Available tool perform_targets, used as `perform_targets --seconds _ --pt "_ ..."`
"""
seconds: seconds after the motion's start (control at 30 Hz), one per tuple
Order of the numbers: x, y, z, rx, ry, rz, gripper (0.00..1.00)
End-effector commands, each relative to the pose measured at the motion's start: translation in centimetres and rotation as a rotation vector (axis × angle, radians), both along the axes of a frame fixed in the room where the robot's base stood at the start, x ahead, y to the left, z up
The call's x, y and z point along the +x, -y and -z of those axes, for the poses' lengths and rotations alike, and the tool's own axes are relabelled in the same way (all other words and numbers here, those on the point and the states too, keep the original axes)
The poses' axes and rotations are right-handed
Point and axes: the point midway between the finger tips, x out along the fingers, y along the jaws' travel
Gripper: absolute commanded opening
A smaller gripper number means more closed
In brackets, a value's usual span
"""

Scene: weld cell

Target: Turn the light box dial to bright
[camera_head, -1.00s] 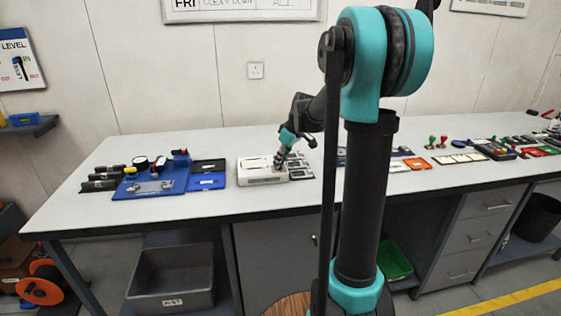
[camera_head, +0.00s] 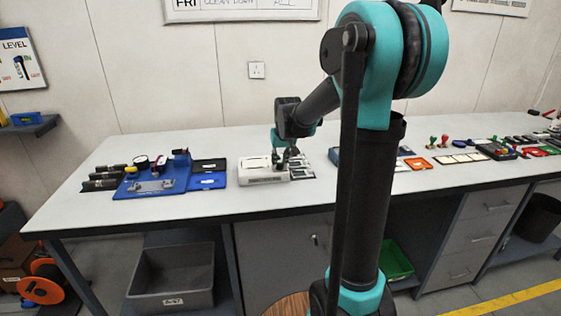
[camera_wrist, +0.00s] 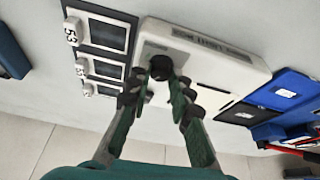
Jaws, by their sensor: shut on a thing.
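The light box (camera_head: 264,176) is a white box on the bench, left of my arm; it also shows in the wrist view (camera_wrist: 215,62). Its dial (camera_wrist: 161,68) is a dark round knob at one end of the box top. My gripper (camera_wrist: 160,84) has its two fingers around the dial, and it is shut on it. In the head view my gripper (camera_head: 285,158) points down over the right end of the box. The fingers partly cover the dial, and its setting cannot be read.
Framed dark plates with white number tags (camera_wrist: 103,35) lie close beside the box. On its other side are a blue tray (camera_head: 206,181) and a blue fixture board (camera_head: 150,187). A grey bin (camera_head: 172,280) stands under the bench. The bench front left is clear.

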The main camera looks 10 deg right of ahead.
Motion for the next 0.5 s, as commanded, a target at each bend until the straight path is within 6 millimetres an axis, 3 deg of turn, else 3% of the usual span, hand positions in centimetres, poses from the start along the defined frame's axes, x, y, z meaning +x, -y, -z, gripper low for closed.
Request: perform_targets --seconds 0.5 --pt "0.13 -0.53 -0.02 -0.001 0.000 0.489 0.00"
